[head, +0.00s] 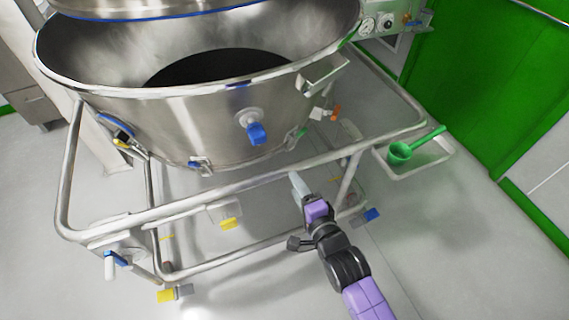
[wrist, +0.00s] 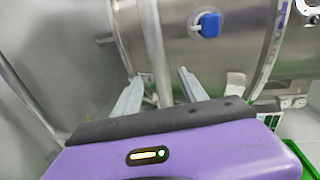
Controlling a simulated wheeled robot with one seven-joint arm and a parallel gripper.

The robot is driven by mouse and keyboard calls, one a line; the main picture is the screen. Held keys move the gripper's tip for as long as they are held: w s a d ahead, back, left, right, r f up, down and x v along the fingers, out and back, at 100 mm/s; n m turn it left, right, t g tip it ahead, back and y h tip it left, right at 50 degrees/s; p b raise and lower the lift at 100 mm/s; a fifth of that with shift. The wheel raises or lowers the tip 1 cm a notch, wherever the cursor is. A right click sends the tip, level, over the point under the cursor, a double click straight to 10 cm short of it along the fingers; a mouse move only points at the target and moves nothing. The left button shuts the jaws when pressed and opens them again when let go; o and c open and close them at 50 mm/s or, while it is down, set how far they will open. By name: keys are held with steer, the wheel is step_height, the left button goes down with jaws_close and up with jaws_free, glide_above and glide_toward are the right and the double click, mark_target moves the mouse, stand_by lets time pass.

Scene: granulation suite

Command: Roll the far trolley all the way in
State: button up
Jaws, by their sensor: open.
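A steel trolley carries a large open round bowl (head: 200,125), dark inside, in the head view. Its tubular push rail (head: 240,187) runs across the near side. The rail also shows in the wrist view (wrist: 154,45), with the bowl wall (wrist: 240,50) behind it. My gripper (head: 298,184) is at the right part of the near rail. In the wrist view my gripper (wrist: 158,88) is open, with the rail lined up between its fingers. I cannot tell whether either finger touches it. No second trolley can be made out.
A steel vessel edge (head: 140,8) overhangs the bowl at the top. A side tray (head: 425,165) holds a green scoop (head: 408,150). Castors with yellow and blue tabs stand under the frame. A green wall (head: 490,80) is at the right. Grey floor (head: 470,260) is clear at the lower right.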

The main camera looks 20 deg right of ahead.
mark_target(286, 170)
steer(key=shift+m, duration=0.3)
steer(key=w, duration=0.2)
steer(key=w+f, duration=0.1)
steer(key=w, duration=0.4)
steer(key=shift+w+f+b, duration=0.25)
steer(key=shift+w+b, duration=0.05)
steer(key=shift+w, duration=0.05)
steer(key=shift+c, duration=0.2)
jaws_close()
stand_by(0.8)
